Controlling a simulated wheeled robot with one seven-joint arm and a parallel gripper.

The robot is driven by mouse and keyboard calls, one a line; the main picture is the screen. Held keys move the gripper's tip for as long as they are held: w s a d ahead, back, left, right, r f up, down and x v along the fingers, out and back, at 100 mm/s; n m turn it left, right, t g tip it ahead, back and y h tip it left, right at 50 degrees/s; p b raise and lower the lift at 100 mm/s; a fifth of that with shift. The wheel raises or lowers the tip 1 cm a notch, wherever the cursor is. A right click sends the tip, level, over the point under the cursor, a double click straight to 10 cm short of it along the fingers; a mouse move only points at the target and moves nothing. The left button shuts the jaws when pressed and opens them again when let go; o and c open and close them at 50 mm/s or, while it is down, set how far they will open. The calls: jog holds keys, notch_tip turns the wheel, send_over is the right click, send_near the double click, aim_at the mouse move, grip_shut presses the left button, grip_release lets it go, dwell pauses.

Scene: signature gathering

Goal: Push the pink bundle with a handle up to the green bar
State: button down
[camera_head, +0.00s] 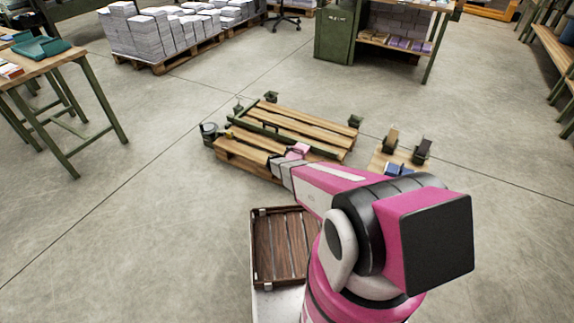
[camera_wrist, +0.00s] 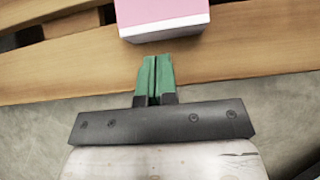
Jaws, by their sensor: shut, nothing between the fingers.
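The pink bundle (camera_head: 300,148) sits on the slatted wooden platform, just beyond the end of my arm. In the wrist view the pink bundle (camera_wrist: 163,14) shows a pink top and a white front side; its far part is cut off and no handle shows. My gripper (camera_wrist: 155,62) has its green fingers together and empty, pointing at the bundle's white side with a small gap in the picture. My gripper (camera_head: 283,160) is partly hidden in the head view. A dark green bar (camera_head: 255,127) runs across the platform beyond the bundle.
The low wooden platform (camera_head: 240,152) has dark posts at its corners. A small wooden board (camera_head: 384,160) with dark holders stands to the right. A brown slatted crate (camera_head: 282,250) is nearer. A table (camera_head: 62,62) stands left, and paper stacks (camera_head: 150,35) behind. The floor between is clear.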

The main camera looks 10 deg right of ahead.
jog(key=v, duration=1.1)
jog(key=shift+s+a+f, duration=0.25)
jog(key=shift+s+f, duration=0.1)
jog(key=shift+s, duration=0.1)
jog(key=s+d+r+m+g+y, duration=0.1)
jog(key=s+d+r+m+g, duration=0.1)
jog(key=s+r+m, duration=0.6)
jog(key=s+d+r+m+g+y, duration=0.2)
jog(key=s+d+r+m, duration=0.3)
jog(key=s+r+m, duration=0.3)
jog(key=s+d+r+m+g+y, duration=0.2)
jog(key=s+r+m, duration=0.6)
jog(key=r+m, duration=0.4)
notch_tip(320, 180, up, 3)
jog(key=shift+d+r+m+g, duration=0.15)
jog(key=shift+d+m+g, duration=0.35)
jog(key=shift+d, duration=0.55)
jog(key=shift+s, duration=0.15)
